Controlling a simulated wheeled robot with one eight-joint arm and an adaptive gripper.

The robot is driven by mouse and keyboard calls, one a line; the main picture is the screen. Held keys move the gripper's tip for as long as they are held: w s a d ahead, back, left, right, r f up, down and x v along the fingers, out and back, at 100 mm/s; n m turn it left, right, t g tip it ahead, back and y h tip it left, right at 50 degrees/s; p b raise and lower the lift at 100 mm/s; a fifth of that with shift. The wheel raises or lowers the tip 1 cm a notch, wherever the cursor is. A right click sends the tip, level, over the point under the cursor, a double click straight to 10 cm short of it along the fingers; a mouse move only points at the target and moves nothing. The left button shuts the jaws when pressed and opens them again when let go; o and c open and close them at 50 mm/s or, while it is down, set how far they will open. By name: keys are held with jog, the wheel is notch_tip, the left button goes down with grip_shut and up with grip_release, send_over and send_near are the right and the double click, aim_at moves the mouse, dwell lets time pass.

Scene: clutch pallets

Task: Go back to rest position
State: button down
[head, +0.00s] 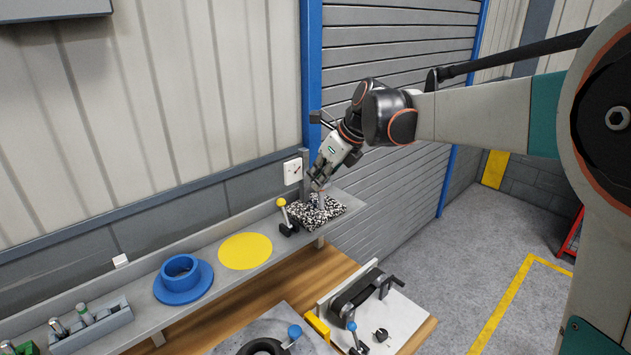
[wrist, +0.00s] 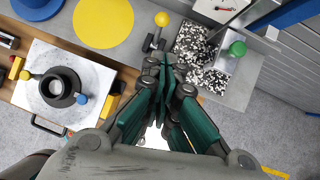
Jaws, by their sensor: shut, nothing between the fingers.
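My gripper (head: 318,184) is above the right end of the grey shelf (head: 215,295), close over a black-and-white speckled pad (head: 330,212). The gripper points down and its fingers are together with nothing between them. In the wrist view, the closed green-padded fingers (wrist: 166,78) are in the middle, just left of the speckled pad (wrist: 190,45). A green-topped item (wrist: 237,48) sits at the pad's right side in that view. I cannot tell from the head view how far the fingertips are above the pad.
A yellow-knobbed lever (head: 283,213) stands just left of the pad. Farther left are a flat yellow disc (head: 245,251), a blue flanged ring (head: 182,280) and a grey rack (head: 95,328). A white plate with a black device (head: 362,292) lies on the lower bench. Open floor lies right.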

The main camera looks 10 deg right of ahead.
jog(key=s+d+f+n+t+h+b, duration=0.1)
jog(key=s+d+f+n+b, duration=0.2)
jog(key=s+f+n+b, duration=0.3)
jog(key=s+d+f+n+t+h+b, duration=0.1)
jog(key=s+d+f+n+h+b, duration=0.1)
jog(key=s+f+n+b, duration=0.4)
jog(key=s+d+f+n+h+b, duration=0.1)
jog(key=s+d+f+n+b, duration=0.3)
jog(key=s+f+n, duration=0.8)
jog(key=s+n+b, duration=0.2)
jog(key=s+n, duration=0.1)
jog(key=s, duration=0.5)
jog(key=shift+s+d+f+t+h, duration=0.15)
jog(key=shift+s+d+t+h, duration=0.1)
jog(key=shift+d+t+h, duration=0.15)
